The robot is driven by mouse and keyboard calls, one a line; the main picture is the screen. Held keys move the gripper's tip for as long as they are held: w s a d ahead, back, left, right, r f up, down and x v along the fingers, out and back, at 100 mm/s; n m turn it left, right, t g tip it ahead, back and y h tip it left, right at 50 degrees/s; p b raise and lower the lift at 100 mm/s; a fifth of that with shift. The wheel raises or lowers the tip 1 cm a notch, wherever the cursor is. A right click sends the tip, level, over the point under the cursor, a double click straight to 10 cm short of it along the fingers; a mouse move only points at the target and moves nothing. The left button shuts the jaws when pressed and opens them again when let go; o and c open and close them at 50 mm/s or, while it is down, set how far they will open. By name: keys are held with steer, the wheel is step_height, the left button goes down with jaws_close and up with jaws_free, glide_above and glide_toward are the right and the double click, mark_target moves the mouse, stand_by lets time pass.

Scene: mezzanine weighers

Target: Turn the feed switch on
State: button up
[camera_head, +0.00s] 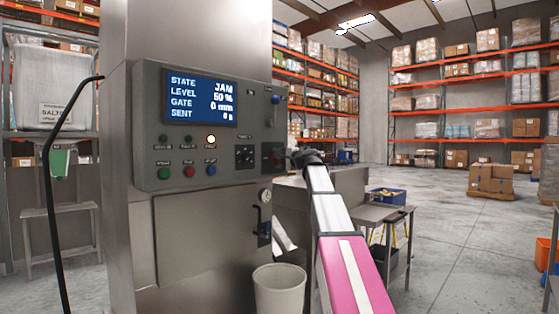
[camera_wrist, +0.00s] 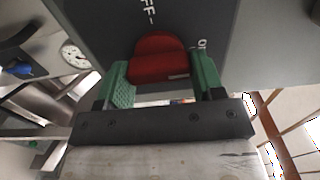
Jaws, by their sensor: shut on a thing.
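The feed switch appears to be the red handle (camera_wrist: 158,62) on a dark grey face in the wrist view. Part of an OFF label shows above it and part of an ON label to its right. My gripper (camera_wrist: 160,76) has one green finger on each side of the handle and is shut on it. The screen (camera_head: 200,101) reads STATE JAM, LEVEL 50 %, GATE 0 mm. A pale lamp (camera_head: 211,139) is lit.
Push buttons (camera_head: 189,171) line the box front, and a blue-tipped lever (camera_head: 275,98) is at its upper right. A white bin (camera_head: 278,291) stands below. A metal bench (camera_head: 370,212) with a blue crate (camera_head: 387,196) is to the right.

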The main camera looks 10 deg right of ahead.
stand_by(0.4)
steer(key=o, duration=0.9)
steer(key=v, duration=1.1)
steer(key=shift+f, duration=0.1)
